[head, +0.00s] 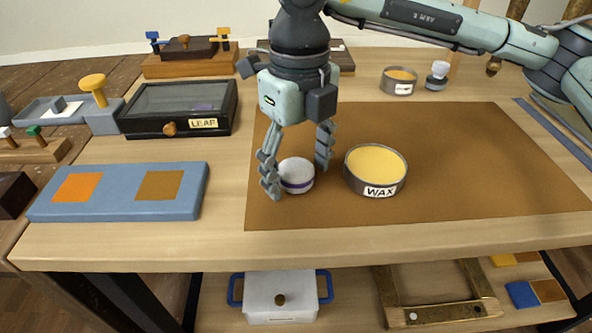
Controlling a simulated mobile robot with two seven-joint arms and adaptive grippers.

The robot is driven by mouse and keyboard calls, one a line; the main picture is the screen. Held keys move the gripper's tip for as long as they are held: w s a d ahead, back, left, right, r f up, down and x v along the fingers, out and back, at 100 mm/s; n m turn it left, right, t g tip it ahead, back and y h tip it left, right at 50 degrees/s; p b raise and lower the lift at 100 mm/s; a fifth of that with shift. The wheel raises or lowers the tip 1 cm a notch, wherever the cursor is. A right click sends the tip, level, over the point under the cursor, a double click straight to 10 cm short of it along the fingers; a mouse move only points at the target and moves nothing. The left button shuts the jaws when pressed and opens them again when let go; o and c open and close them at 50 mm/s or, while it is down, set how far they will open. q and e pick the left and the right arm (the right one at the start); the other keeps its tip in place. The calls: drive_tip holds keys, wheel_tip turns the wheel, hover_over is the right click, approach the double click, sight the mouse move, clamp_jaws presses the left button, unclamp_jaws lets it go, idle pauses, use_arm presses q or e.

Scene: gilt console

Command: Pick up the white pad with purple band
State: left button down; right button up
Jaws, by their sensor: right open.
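The white pad with purple band (297,175) is a small round puck on the brown mat (450,150). My right gripper (297,177) comes down from above, open. One finger is at the left of the pad and the other is behind it to the right, so the pad lies between them. I cannot tell whether either finger touches the pad. My left gripper is not in view.
A round tin labelled WAX (375,170) stands close to the right of the pad. A blue board with two coloured squares (118,192) and a dark LEAF box (180,108) lie to the left. The mat's right part is clear.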

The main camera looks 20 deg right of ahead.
sight(297, 168)
drive_tip(key=c, duration=1)
drive_tip(key=shift+r, duration=0.1)
